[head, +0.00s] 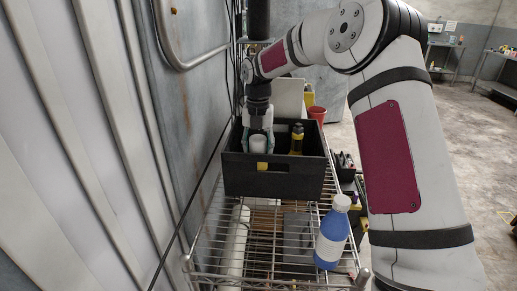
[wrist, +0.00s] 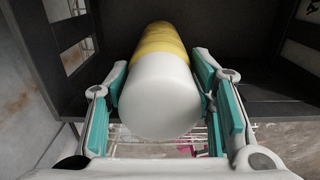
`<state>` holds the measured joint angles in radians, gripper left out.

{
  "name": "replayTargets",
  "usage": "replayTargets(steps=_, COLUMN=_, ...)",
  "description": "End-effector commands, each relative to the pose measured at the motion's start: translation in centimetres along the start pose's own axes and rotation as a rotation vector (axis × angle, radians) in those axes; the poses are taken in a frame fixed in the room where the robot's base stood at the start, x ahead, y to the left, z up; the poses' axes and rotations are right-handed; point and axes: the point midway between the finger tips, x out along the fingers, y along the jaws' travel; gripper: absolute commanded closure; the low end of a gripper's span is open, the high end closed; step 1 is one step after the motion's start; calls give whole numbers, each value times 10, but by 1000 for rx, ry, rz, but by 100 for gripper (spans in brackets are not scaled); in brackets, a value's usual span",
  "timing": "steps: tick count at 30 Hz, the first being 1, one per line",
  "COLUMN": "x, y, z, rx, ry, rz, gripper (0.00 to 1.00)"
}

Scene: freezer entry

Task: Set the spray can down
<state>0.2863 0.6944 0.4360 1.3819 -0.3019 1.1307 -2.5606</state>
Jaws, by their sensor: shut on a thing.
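The spray can has a white cap and a yellow body. Its cap (head: 257,144) shows in the head view inside the black crate (head: 285,184), near the front wall, and yellow shows through that wall's handle slot. My gripper (head: 258,138) reaches down into the crate and is shut on the can. In the wrist view the spray can (wrist: 160,95) lies between the two teal-padded fingers, with dark crate walls around it. The can's lower end is hidden, so I cannot tell whether it touches the crate floor.
A dark and yellow bottle (head: 296,139) stands in the crate, right of my gripper. The crate is on a wire rack (head: 210,248). A blue bottle with a white cap (head: 332,235) stands at the rack's front right. A red cup (head: 317,113) is behind the crate. A grey wall is close on the left.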

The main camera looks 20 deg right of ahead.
Motion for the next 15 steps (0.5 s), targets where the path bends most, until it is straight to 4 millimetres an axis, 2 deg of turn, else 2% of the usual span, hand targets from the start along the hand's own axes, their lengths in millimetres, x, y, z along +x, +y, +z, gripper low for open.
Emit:
replayTargets(steps=13, x=6, y=1, z=-2, rx=0, ry=-1, rz=0, gripper=100)
replayTargets(steps=14, x=6, y=1, z=-2, rx=1, ry=-1, rz=0, gripper=45)
replayTargets(steps=15, x=6, y=1, z=-2, rx=1, ry=-1, rz=0, gripper=36)
